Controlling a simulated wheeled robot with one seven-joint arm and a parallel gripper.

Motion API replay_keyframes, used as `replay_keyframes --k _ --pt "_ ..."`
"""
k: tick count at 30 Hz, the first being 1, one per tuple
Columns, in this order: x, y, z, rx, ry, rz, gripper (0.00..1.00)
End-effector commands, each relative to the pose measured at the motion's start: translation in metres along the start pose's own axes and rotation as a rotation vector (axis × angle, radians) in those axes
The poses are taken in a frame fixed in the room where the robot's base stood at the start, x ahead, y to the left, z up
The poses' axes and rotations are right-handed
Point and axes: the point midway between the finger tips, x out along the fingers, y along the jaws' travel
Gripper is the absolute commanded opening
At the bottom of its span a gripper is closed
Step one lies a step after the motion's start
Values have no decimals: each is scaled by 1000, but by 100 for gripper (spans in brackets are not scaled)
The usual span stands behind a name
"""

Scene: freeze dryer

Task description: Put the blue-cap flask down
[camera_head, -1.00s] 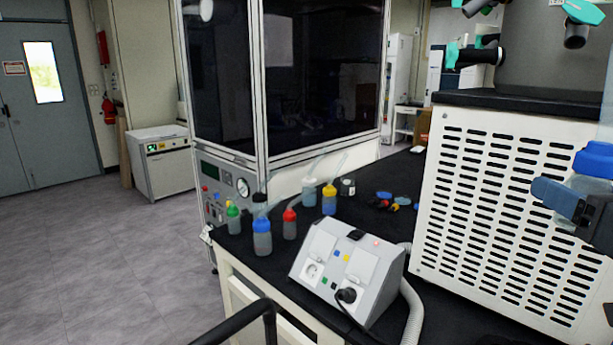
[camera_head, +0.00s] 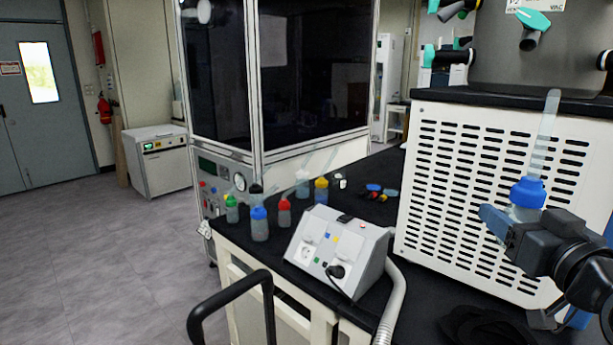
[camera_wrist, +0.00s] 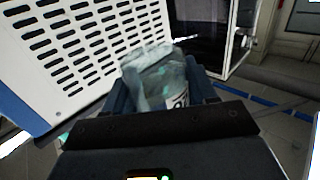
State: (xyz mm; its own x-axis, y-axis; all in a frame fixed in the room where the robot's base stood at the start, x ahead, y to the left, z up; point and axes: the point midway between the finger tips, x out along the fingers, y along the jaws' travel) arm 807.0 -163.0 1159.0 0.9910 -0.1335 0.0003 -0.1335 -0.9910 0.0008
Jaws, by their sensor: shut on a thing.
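The blue-cap flask (camera_head: 528,192) is at the right of the head view, upright, with a clear tube rising from its cap. My gripper (camera_head: 512,222) is shut on its body, below the cap, in front of the white vented housing. In the wrist view the clear flask body (camera_wrist: 160,82) sits between the two dark fingers; its base is hidden. Another blue-capped bottle (camera_head: 260,226) stands on the black bench (camera_head: 395,215), well to the left of my gripper.
Green- (camera_head: 232,209), red- (camera_head: 284,212) and yellow-capped (camera_head: 321,191) bottles stand near the left bench bottle. A grey control box (camera_head: 338,250) with a ribbed hose (camera_head: 392,305) is between them and the white vented housing (camera_head: 480,190). Small coloured caps lie behind the box.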

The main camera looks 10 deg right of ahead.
Motion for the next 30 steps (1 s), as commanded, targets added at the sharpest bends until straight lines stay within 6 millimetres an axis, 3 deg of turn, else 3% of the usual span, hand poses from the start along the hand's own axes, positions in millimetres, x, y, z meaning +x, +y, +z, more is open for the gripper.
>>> replay_keyframes --k 5,9,14,22,27,30 --pt "23 -18 54 2 -9 2 23" --pt "36 -43 118 1 -13 2 23" --pt "34 -76 198 -1 -14 -7 23" --pt "-10 -126 322 -2 -12 -57 23" --pt "-46 -146 373 -2 -7 -102 23" --pt "-62 -152 390 0 -4 -120 23"
